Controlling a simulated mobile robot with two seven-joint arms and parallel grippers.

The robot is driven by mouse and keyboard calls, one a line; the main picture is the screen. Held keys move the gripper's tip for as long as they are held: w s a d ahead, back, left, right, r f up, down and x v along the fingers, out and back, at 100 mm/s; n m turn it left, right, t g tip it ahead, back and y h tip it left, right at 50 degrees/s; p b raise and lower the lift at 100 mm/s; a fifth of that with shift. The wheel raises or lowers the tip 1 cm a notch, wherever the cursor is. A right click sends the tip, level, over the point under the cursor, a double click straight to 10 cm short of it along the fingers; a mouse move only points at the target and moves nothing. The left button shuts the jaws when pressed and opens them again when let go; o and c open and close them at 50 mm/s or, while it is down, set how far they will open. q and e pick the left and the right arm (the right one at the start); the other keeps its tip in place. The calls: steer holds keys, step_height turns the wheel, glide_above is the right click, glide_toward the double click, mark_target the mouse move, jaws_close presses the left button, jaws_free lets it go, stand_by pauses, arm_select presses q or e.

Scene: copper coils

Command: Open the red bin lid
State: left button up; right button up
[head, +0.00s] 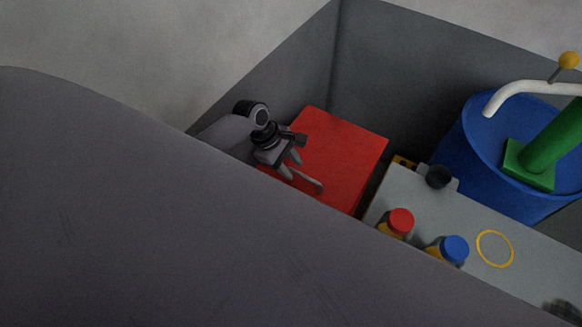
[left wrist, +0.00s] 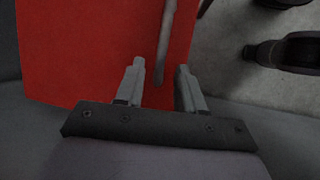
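The red bin (head: 345,150) stands in the grey corner, and its flat red lid looks closed. A grey bar handle (head: 305,181) lies along the lid near its front edge. My left gripper (head: 292,168) is over the left part of the lid, close to one end of the handle. In the left wrist view, the red lid (left wrist: 80,50) fills the left and middle. My left gripper (left wrist: 157,80) is open there, its two fingers apart, with the end of the handle (left wrist: 166,40) between their tips. Contact cannot be told. My right gripper is not clearly in view.
A blue drum (head: 470,150) carries a green post (head: 550,140). Grey walls close in behind the bin.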

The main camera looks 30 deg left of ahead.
arm_select(q)
steer(key=shift+d+f, duration=0.1)
steer(key=shift+f, duration=0.2)
jaws_close()
steer(key=shift+w+r, duration=0.1)
